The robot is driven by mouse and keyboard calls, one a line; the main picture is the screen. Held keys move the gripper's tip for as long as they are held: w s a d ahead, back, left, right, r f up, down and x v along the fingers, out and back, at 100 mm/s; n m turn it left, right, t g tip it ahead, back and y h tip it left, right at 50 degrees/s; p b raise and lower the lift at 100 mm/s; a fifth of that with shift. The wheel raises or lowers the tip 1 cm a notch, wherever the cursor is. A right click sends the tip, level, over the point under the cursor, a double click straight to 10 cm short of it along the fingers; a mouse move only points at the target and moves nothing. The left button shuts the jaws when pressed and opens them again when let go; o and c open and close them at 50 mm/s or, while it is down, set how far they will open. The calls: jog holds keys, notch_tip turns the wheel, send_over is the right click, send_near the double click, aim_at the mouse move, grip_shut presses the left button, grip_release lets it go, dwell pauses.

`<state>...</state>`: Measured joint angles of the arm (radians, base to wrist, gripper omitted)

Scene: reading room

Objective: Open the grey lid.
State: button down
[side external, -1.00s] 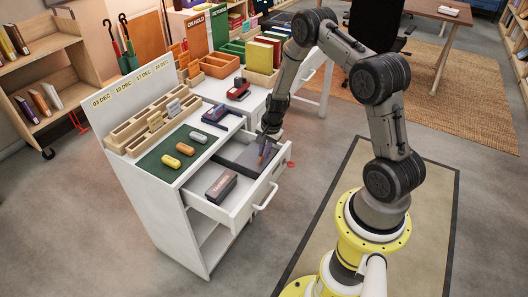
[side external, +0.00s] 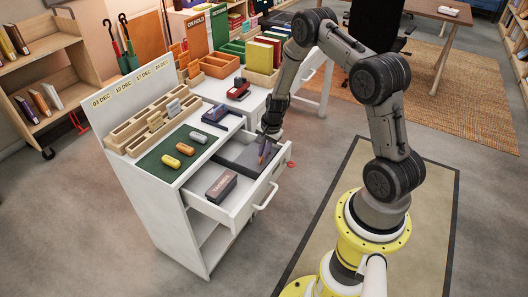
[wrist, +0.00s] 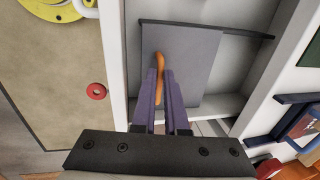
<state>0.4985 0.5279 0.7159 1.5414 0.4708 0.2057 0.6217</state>
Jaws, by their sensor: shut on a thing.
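The grey lid (side external: 236,150) lies in the back part of the open white drawer (side external: 240,207). In the wrist view it is a flat grey panel (wrist: 198,62) with an orange handle (wrist: 159,62) standing on it. My gripper (side external: 265,150) is over the lid, its purple fingers pointing down. In the wrist view the fingers (wrist: 164,90) are closed around the orange handle, hiding its lower part. The lid looks flat; I cannot tell whether it has shifted from its seat.
A dark labelled box (side external: 221,186) lies in the front part of the drawer.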

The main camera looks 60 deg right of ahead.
jog(key=shift+w, duration=0.15)
jog(key=w, duration=1.1)
jog(key=shift+w+r, duration=0.1)
jog(key=shift+w, duration=0.1)
jog(key=c, duration=0.9)
grip_release()
jog(key=shift+s, duration=0.1)
jog(key=shift+c, duration=0.2)
notch_tip(320, 180, up, 14)
jog(key=s, duration=0.2)
jog(key=shift+s+f, duration=0.25)
jog(key=shift+s, duration=0.1)
